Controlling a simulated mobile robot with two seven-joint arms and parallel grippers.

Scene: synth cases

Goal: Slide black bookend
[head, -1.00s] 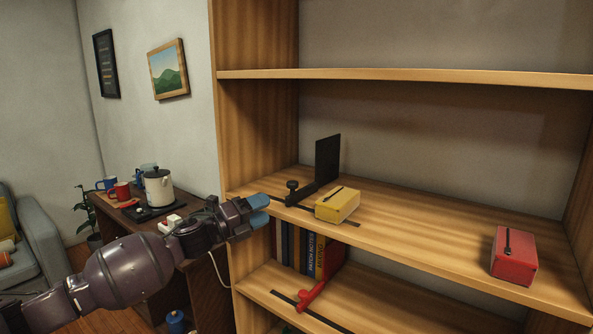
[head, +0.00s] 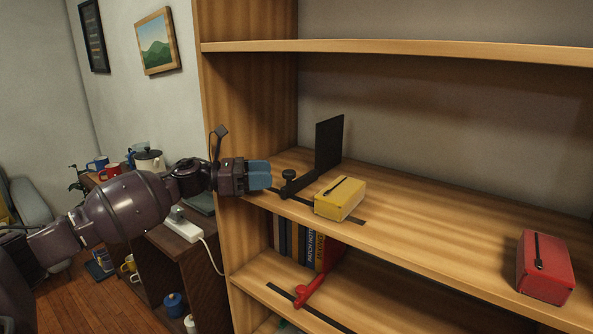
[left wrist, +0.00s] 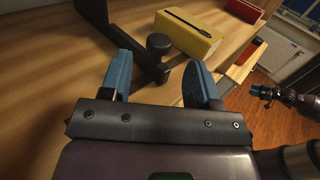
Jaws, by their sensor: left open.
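The black bookend (head: 328,146) stands on the middle shelf, its plate upright, with a round black knob (head: 288,175) on its foot near the shelf's front. A dark slot strip runs along the shelf under it. My left gripper (head: 263,175) is open with blue fingers, just left of the knob and apart from it in the head view. In the left wrist view the knob (left wrist: 158,43) lies just beyond and between the open fingertips. A dark gripper, seemingly my right one (left wrist: 264,93), shows small at the right edge; its jaws are unclear.
A yellow box (head: 341,199) lies close right of the knob. A red box (head: 545,267) sits at the shelf's right end, with bare shelf between. Below are books (head: 300,243) and a red bookend (head: 318,280). A side table with kettle (head: 149,160) stands left.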

